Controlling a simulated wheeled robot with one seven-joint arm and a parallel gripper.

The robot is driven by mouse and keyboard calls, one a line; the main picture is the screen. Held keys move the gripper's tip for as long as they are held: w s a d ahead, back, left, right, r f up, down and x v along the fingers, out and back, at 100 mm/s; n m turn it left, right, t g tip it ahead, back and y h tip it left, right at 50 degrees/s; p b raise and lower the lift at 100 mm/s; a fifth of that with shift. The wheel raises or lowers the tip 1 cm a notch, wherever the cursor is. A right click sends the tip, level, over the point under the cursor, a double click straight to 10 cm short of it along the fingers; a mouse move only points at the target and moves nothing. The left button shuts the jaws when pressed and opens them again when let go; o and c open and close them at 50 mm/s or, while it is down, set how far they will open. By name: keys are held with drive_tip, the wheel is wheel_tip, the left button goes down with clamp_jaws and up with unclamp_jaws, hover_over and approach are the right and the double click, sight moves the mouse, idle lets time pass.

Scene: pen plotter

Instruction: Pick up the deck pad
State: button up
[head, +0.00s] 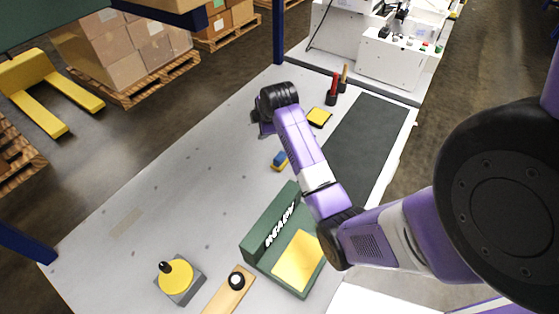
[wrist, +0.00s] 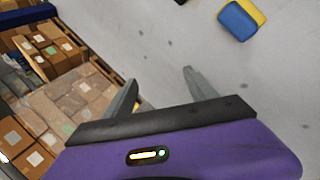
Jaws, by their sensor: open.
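I cannot tell for sure which thing is the deck pad. A flat yellow pad with a dark edge (head: 319,117) lies on the grey table, right of my gripper in the head view. A small blue and yellow block (head: 280,160) lies nearer the front, below my gripper in that view; it also shows at the upper right in the wrist view (wrist: 237,20). My gripper (wrist: 160,77) is open and empty, its fingers spread above the table and apart from the block. In the head view my gripper (head: 258,122) is partly hidden by my wrist.
A green box marked READY with a yellow panel (head: 299,262) stands at the front. Left of it are a yellow-topped knob unit (head: 177,278) and a wooden strip (head: 230,292). A red holder (head: 333,90) and dark mat (head: 365,140) lie farther back. The table's left side is mostly clear.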

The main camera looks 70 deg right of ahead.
drive_tip(key=s+f+n+g+y, duration=0.1)
drive_tip(key=s+n+g+y, duration=0.2)
drive_tip(key=s+n, duration=0.1)
drive_tip(key=n+g+y, duration=0.2)
drive_tip(key=n, duration=0.2)
hover_over(280, 156)
drive_tip(key=shift+s+a+f, duration=0.1)
drive_tip(key=shift+f, duration=0.7)
wheel_tip(280, 156, down, 2)
drive_tip(key=shift+f, duration=0.2)
drive_tip(key=shift+f+p, duration=0.6)
drive_tip(key=shift+f, duration=2.05)
clamp_jaws()
drive_tip(key=shift+w+r, duration=0.1)
drive_tip(key=shift+w, duration=0.1)
